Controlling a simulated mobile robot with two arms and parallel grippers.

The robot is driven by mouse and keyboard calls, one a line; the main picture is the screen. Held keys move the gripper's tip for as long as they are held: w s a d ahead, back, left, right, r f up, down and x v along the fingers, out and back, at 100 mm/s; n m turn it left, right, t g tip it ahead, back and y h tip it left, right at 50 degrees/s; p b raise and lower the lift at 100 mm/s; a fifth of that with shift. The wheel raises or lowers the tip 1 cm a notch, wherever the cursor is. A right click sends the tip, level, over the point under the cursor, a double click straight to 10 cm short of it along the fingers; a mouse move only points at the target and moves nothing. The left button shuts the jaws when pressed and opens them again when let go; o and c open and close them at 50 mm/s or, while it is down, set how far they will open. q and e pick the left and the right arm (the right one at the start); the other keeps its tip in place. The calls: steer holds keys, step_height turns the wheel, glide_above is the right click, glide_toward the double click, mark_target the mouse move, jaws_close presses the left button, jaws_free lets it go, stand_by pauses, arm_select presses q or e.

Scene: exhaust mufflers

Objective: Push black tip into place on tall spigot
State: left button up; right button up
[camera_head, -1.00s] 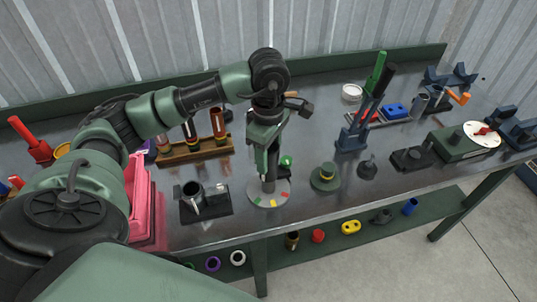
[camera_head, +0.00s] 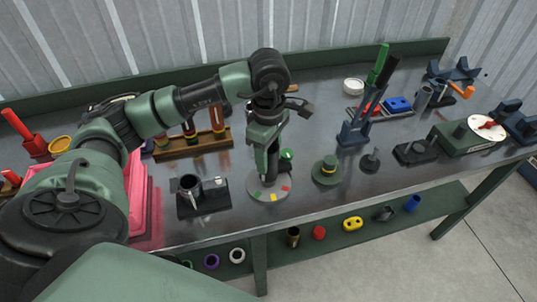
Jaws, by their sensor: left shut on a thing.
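My left gripper (camera_head: 266,148) points down over a round grey disc (camera_head: 256,194) with red, yellow and green marks, near the front of the bench. It is shut on a dark, upright piece, seemingly the black tip (camera_head: 273,168), directly above the disc's middle. The fingers and the dark piece overlap, so I cannot tell where the tip ends and a spigot under it begins, or whether the tip is fully seated. A small green ball-shaped part (camera_head: 287,155) shows just right of the fingers. My right gripper is not in view.
A black block with upright tubes (camera_head: 203,205) stands left of the disc, with a pink case (camera_head: 142,205) beyond. A green stepped hub (camera_head: 326,176) and a dark cone (camera_head: 370,163) stand to the right. A wooden rack (camera_head: 190,148) is behind. The bench's front edge is close.

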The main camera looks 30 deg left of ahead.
arm_select(q)
steer(key=shift+f+b, duration=0.6)
steer(key=shift+f, duration=0.15)
steer(key=shift+f, duration=0.2)
steer(key=o, duration=1.3)
steer(key=shift+o, duration=0.2)
steer(key=shift+r, duration=0.1)
step_height(320, 180, up, 8)
steer(key=shift+f+b, duration=0.1)
steer(key=shift+b, duration=0.65)
steer(key=shift+d+f, duration=0.1)
